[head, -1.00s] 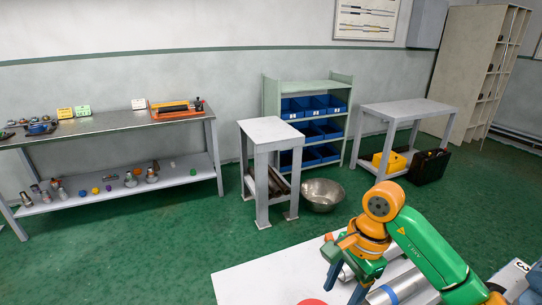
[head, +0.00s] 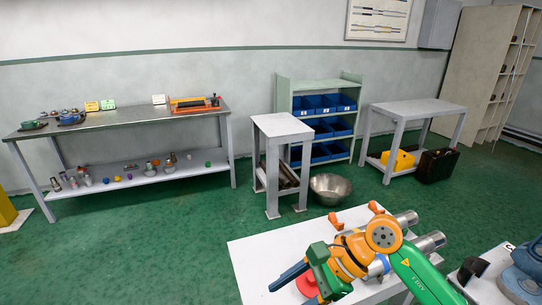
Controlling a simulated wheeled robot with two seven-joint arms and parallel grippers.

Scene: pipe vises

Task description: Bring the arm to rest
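My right gripper (head: 292,288), on a green and orange arm from the lower right, is over the near white table (head: 255,255). Its blue fingers point left and stand apart, with nothing seen held between them. A red object (head: 306,286) lies on the table behind and between the fingers, mostly hidden; I cannot tell whether they touch it. Two metal pipes or cylinders (head: 405,218) (head: 431,241) show past the arm, partly covered by it. My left gripper is not in view.
A blue-grey vise-like device (head: 524,268) stands at the lower right. A small white stand (head: 281,126), a metal bowl (head: 330,187), a shelf with blue bins (head: 322,103), a long workbench (head: 130,122) and a side table (head: 420,109) stand behind.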

